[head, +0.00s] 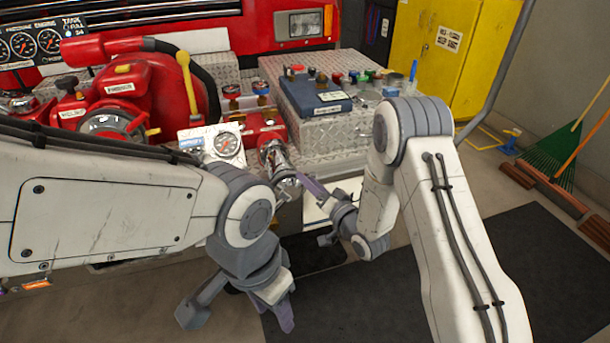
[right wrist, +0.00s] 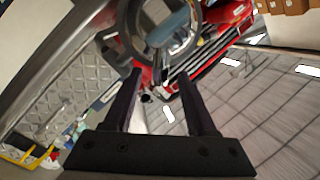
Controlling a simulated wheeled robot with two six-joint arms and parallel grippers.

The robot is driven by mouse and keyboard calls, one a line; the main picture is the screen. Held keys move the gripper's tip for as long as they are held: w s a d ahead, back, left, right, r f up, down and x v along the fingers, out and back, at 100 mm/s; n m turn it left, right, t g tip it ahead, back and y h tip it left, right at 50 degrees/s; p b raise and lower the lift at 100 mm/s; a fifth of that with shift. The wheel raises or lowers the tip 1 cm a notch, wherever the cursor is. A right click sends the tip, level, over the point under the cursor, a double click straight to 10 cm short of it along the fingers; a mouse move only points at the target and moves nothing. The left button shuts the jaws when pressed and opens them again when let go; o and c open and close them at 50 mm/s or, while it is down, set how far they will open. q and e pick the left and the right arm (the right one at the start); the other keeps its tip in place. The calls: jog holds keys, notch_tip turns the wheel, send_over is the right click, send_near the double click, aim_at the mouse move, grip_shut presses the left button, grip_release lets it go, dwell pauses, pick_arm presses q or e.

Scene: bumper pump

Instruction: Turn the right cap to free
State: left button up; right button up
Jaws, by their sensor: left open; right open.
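The chrome capped outlet (head: 274,158) sticks out toward me from the right end of the red pump, right of a white-framed gauge. My right gripper (head: 313,208) is open at its lower right, one finger close to the outlet's end; I cannot tell whether they touch. In the right wrist view a round, shiny ring-shaped part (right wrist: 165,28) lies just beyond the open fingertips (right wrist: 160,78), with nothing between them. Any markings on the cap cannot be read. My left gripper (head: 238,318) is open, empty and points down, low in front of the pump. My left forearm hides the pump's lower left.
The red pump (head: 135,85) carries a yellow-topped lever (head: 186,78). A blue box (head: 313,95) and small coloured knobs sit on the diamond-plate deck (head: 322,135) at right. A dark mat (head: 420,270) lies on the floor. A yellow cabinet (head: 440,50) stands behind.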

jog(key=shift+x, duration=1.35)
grip_shut()
dwell(0.4)
